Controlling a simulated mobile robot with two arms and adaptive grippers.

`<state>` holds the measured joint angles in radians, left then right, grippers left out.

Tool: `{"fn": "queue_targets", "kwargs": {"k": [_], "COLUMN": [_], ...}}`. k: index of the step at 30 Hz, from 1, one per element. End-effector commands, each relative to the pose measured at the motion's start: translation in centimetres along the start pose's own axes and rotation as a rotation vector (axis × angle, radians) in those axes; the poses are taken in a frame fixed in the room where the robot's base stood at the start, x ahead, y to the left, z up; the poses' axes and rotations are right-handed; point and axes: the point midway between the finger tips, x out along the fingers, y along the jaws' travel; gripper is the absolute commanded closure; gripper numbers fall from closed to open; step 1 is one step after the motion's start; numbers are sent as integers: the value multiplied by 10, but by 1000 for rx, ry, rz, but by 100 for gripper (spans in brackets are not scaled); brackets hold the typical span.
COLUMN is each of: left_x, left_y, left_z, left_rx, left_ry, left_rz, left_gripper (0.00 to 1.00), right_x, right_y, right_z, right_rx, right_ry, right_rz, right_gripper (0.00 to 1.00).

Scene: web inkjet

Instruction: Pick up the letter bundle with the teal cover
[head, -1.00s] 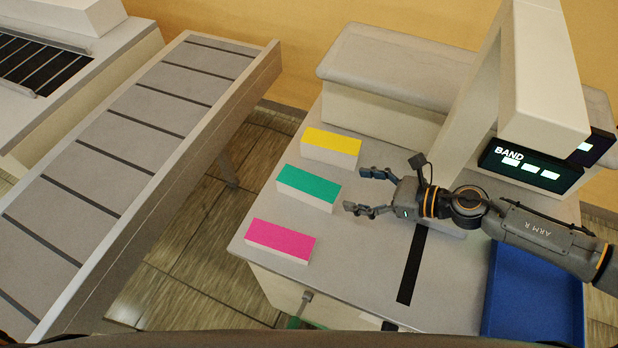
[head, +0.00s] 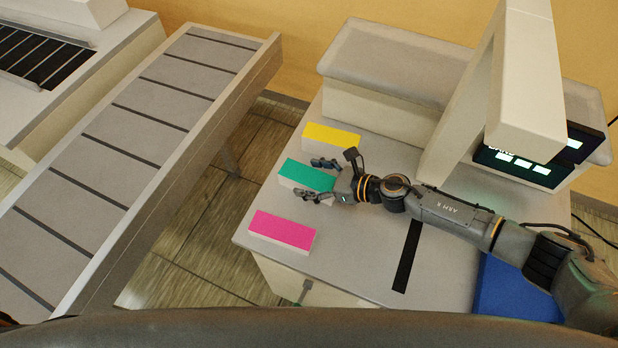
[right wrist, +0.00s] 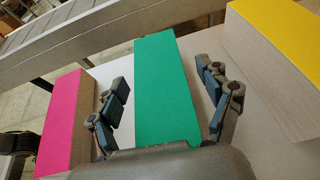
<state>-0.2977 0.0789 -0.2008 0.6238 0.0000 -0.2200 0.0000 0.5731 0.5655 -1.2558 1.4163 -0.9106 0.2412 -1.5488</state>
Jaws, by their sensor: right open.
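The letter bundle with the teal cover (head: 307,174) lies on the grey table between the yellow and pink bundles. My right gripper (head: 318,179) is open at its right end, its fingers reaching along the two sides. In the right wrist view the teal bundle (right wrist: 165,85) lies between the two open fingers (right wrist: 165,100), with a gap visible on the left side. I cannot tell whether either finger touches it. The near end of the bundle is hidden by the gripper body. My left gripper is not in view.
A yellow-covered bundle (head: 331,137) lies behind and a pink-covered bundle (head: 282,231) in front, both close by. A pale machine arch with a display (head: 520,168) and a blue tray (head: 515,290) are at the right.

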Motion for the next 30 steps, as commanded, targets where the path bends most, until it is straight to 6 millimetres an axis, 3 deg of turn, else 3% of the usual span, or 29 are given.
{"fn": "queue_targets", "kwargs": {"k": [9,19,30], "left_x": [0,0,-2], "left_y": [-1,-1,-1], "left_z": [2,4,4], "left_rx": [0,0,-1], "left_ry": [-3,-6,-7], "left_rz": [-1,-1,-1], "left_gripper": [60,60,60], "right_x": [6,5,3], "right_y": [0,0,-4], "right_z": [0,0,3], "right_rx": [1,1,0], "right_ry": [0,0,-1], "right_rz": [0,0,-2], "right_gripper": [22,88,88]}}
